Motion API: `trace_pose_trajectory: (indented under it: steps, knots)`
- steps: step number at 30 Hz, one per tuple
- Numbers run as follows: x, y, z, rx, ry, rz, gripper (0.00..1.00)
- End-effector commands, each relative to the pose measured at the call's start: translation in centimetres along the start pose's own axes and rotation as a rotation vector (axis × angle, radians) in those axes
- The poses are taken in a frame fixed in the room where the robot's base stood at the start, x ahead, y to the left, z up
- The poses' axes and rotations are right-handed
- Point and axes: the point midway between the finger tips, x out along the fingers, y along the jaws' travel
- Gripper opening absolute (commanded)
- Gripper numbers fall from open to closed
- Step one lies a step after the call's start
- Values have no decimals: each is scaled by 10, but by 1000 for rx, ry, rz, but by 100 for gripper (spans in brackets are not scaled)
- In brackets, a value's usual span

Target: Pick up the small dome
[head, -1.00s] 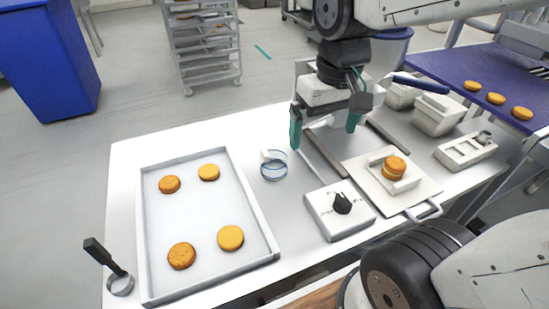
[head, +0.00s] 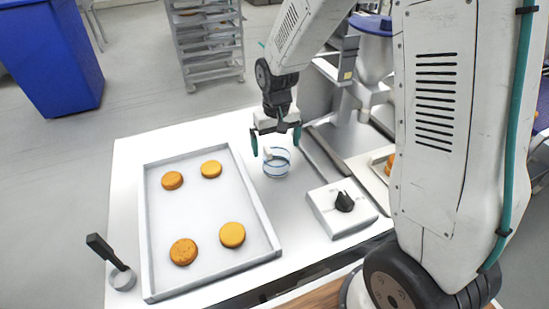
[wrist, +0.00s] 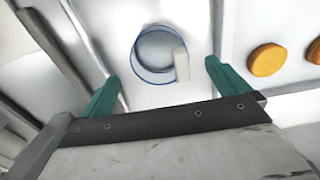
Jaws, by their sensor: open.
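The small dome (head: 278,166) is a clear round glass piece with blue rims and a white block-like part at its side. It stands on the white table just right of the tray. My gripper (head: 275,143) is open and empty above it, with its teal fingers pointing down. In the wrist view the dome (wrist: 155,50) lies ahead between the two fingers, slightly beyond their tips, and the gripper (wrist: 161,76) does not touch it there. The white part sits on the dome's right side in that view.
A shallow tray (head: 149,240) with several orange-brown rounds is at the left. A white box with a black knob (head: 343,202) stands to the right of the dome. A dark-handled ring tool (head: 122,280) lies at the table's left edge. A grey machine is behind at the right.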

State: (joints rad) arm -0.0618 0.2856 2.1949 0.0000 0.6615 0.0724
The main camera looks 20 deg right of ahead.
Motion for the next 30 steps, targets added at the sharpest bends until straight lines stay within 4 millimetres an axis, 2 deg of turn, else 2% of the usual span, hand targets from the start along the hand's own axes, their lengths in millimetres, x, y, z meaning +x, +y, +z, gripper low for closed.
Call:
trace_pose_trajectory:
  steps: [12,21,22,24,27,30]
  knots:
    - [56,0,3,0,-2,0,100]
    - [61,1,2,0,0,0,100]
    - [61,1,2,0,0,0,94]
    - [61,1,2,0,0,0,75]
    - [61,1,2,0,0,0,52]
    - [61,1,2,0,1,0,52]
